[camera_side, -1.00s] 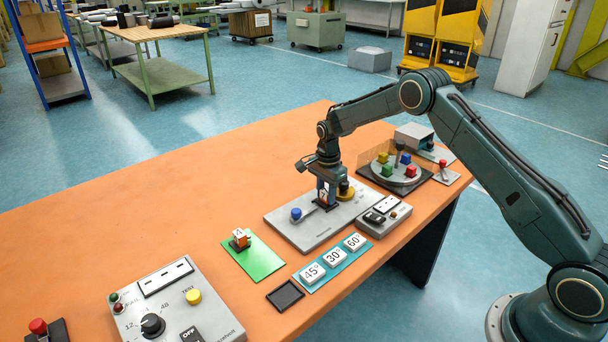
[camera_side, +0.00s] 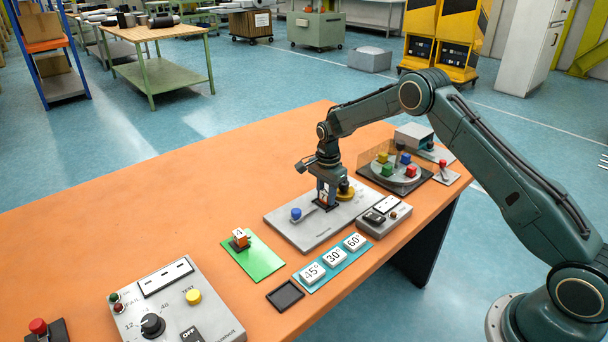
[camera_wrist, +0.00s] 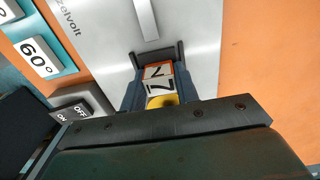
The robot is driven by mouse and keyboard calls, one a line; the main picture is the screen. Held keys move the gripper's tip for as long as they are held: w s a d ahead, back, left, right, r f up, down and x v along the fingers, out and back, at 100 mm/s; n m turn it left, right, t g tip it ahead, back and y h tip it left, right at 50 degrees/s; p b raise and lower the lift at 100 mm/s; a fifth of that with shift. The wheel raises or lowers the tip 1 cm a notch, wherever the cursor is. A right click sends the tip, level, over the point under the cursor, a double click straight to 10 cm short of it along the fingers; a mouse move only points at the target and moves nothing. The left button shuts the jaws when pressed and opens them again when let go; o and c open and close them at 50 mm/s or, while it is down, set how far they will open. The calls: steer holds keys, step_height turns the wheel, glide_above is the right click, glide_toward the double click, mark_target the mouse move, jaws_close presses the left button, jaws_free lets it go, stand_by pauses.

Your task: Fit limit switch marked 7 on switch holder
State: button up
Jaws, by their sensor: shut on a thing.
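Limit switch 7 (camera_wrist: 158,82), a small orange-and-white block marked 7, is between the fingers of my gripper (camera_wrist: 158,92) in the wrist view. My gripper (camera_side: 326,200) is shut on it, low over the grey mechanism plate (camera_side: 285,224) in the side view. A dark bracket-like shape frames the switch's far end in the wrist view; I cannot tell whether this is the switch holder or finger tips. Whether the switch touches the plate or is seated is hidden. Yellow shows just behind the switch.
The plate carries a blue knob (camera_side: 296,214) and a yellow round part (camera_side: 346,192). Another marked switch (camera_side: 240,238) stands on a green mat (camera_side: 262,262). Angle tiles (camera_side: 334,257) and a small switch box (camera_side: 385,218) are near.

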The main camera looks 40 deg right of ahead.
stand_by(0.3)
steer(key=o, duration=1.1)
steer(key=shift+r, duration=6.85)
steer(key=shift+r, duration=0.1)
